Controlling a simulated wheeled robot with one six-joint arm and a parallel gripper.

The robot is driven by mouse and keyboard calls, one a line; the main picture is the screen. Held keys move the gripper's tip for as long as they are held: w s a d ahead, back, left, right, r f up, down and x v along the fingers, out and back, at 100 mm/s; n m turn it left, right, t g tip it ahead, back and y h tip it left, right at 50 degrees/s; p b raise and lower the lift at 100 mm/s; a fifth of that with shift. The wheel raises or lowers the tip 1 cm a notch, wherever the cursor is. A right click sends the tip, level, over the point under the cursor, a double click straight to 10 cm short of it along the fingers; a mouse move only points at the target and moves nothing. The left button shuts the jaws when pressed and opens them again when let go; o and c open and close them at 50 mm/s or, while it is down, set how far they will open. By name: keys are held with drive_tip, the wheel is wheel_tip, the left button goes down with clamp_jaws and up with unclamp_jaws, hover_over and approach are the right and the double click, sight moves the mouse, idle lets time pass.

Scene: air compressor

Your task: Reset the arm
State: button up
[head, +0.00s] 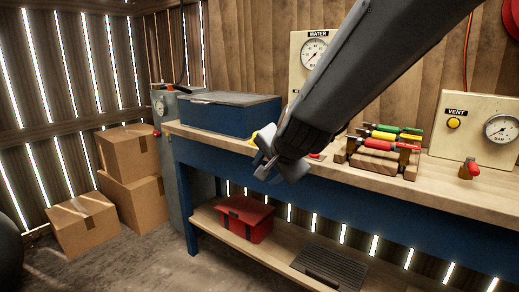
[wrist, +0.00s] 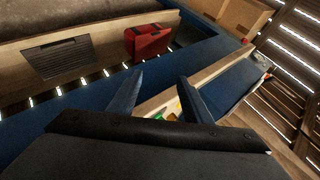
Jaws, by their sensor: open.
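My gripper (head: 268,166) hangs at the end of my dark arm, in front of the workbench's (head: 340,183) front edge in the head view. In the wrist view my gripper (wrist: 158,88) shows two dark fingers spread apart with nothing between them. Part of the bench top and a yellow and a green patch show beyond the fingers there. My arm hides part of the bench and wall behind it in the head view.
A blue box (head: 228,116) and a wooden rack (head: 383,160) with coloured tools stand on the bench. A gauge panel marked VENT (head: 475,130) is at right. A red toolbox (head: 245,218) sits on the lower shelf. Cardboard boxes (head: 128,152) stand left.

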drive_tip(key=s+d+f+n+g+h, duration=0.1)
drive_tip(key=s+d+f+n+g, duration=0.25)
drive_tip(key=s, duration=0.55)
drive_tip(key=s+d+f+n+g, duration=0.2)
drive_tip(key=s+d+n+g, duration=0.15)
drive_tip(key=s, duration=0.65)
drive_tip(key=s+d+f+n+g+h, duration=0.1)
drive_tip(key=s+d+f+n+g, duration=0.2)
drive_tip(key=s, duration=0.6)
drive_tip(key=d+r+m+p, duration=0.1)
drive_tip(key=d+r+p, duration=0.6)
drive_tip(key=p, duration=0.8)
drive_tip(key=shift+d+r+t+h+p, duration=0.15)
drive_tip(key=shift+r+t+h+p, duration=0.15)
drive_tip(key=shift+r+h, duration=0.15)
